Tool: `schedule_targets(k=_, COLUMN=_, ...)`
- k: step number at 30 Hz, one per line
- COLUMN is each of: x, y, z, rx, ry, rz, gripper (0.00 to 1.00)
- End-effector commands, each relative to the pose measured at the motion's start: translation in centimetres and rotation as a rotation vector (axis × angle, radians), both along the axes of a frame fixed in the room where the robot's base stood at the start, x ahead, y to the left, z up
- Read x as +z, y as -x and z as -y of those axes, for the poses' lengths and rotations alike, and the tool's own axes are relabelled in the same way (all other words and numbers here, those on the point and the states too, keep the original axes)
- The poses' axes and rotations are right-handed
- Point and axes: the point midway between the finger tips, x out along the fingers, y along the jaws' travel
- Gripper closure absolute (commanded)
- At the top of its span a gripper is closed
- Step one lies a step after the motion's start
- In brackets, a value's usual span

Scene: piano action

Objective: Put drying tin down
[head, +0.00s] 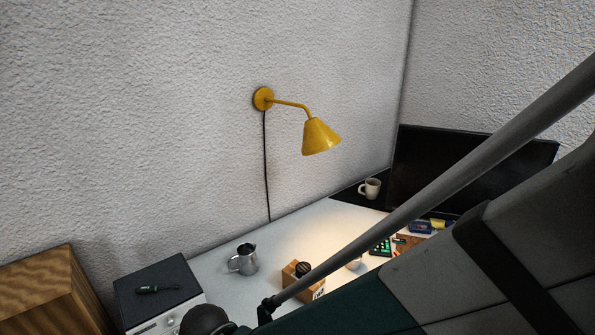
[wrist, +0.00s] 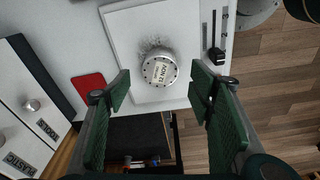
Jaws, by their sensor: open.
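My gripper (wrist: 160,84) is open, with a green-padded finger on each side of the tin. Gaps show between the tin and both fingers, and nothing is held. The tin cannot be made out in the head view, where my arm covers much of the lower right.
Labelled drawers (wrist: 25,110) stand at the left. In the head view, a metal jug (head: 243,260) and a wooden block (head: 295,282) stand on the desk below a yellow lamp (head: 320,137).

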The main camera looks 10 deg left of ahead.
Motion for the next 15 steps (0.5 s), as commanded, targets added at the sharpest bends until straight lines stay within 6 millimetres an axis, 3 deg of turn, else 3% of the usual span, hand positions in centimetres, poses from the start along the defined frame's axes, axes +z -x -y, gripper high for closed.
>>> schedule_targets(k=15, x=-0.79, y=0.05, z=-0.07, rx=0.0, ry=0.0, rz=0.0, gripper=0.47)
